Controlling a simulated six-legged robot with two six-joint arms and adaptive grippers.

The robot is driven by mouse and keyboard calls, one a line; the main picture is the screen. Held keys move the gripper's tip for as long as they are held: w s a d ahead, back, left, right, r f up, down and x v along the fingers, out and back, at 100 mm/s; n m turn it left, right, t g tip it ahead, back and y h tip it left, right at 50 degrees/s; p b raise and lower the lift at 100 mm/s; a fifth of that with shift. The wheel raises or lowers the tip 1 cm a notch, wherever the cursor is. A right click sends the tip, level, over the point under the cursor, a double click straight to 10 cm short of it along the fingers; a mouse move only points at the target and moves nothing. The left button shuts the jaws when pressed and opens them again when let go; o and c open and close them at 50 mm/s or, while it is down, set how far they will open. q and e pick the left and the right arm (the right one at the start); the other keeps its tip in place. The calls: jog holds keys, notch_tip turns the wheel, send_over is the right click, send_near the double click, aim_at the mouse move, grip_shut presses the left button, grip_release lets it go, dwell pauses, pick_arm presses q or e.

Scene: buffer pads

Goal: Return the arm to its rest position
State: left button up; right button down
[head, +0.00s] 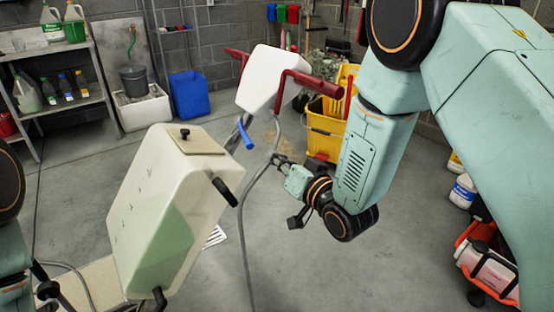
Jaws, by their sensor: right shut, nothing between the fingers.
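My right arm comes in from the upper right and bends down to the middle of the view. Its gripper (279,160) is shut and empty, held in front of the floor machine's grey hose. The floor machine has a cloudy tank (165,215) with pale green liquid at the left and a white head (272,80) with a red handlebar (308,83). The hose appears to pass close behind the gripper; I cannot tell whether they touch. Part of my left arm shows at the left edge, but its fingers cannot be made out. No buffer pads can be made out.
A yellow mop bucket (324,132) stands behind the gripper. A metal shelf (72,104) with bottles, a blue bin (189,95) and a white basin (142,110) line the back left. Jugs (462,190) and a red-and-white container (488,268) stand at right. Bare floor lies below the gripper.

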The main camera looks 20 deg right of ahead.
jog(key=s+d+f+n+g+h+p, duration=0.1)
jog(key=s+d+f+g+h, duration=0.2)
jog(key=s+f, duration=0.5)
jog(key=s+d+f+n+g+h, duration=0.1)
jog(key=s+d+f+g, duration=0.1)
jog(key=s+f+g, duration=0.65)
jog(key=s+d+f+g+h+p, duration=0.1)
jog(key=s+f, duration=0.3)
jog(key=s, duration=0.8)
jog(key=s+d+f+g+p, duration=0.1)
jog(key=s+f+g, duration=0.3)
jog(key=s, duration=0.9)
jog(key=shift+d+f+m+h, duration=0.2)
jog(key=shift+f+m+h, duration=0.15)
jog(key=shift+f, duration=0.45)
